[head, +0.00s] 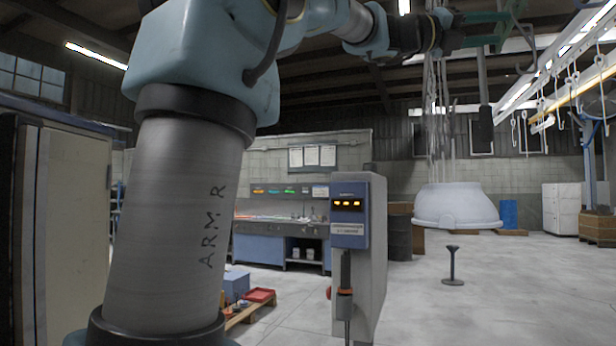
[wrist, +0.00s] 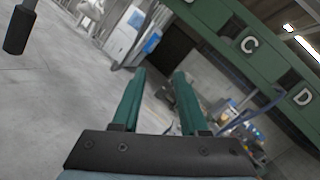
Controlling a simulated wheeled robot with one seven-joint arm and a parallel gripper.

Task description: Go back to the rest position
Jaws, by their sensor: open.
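My gripper (head: 507,28) is high at the upper right of the head view, at the end of my raised, outstretched arm. In the wrist view its two green fingers (wrist: 160,76) stand apart with nothing between them. A white hood (head: 455,207), shaped like an upturned bowl, hangs on chains below and left of the gripper, well clear of the floor. No rest position is marked in either view.
A green beam lettered C and D (wrist: 250,45) crosses close by in the wrist view. A dark cylinder on a rod (head: 486,128) hangs below my gripper. Hooks (head: 541,118) hang at right. A grey control post (head: 372,260) stands ahead; floor is open at right.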

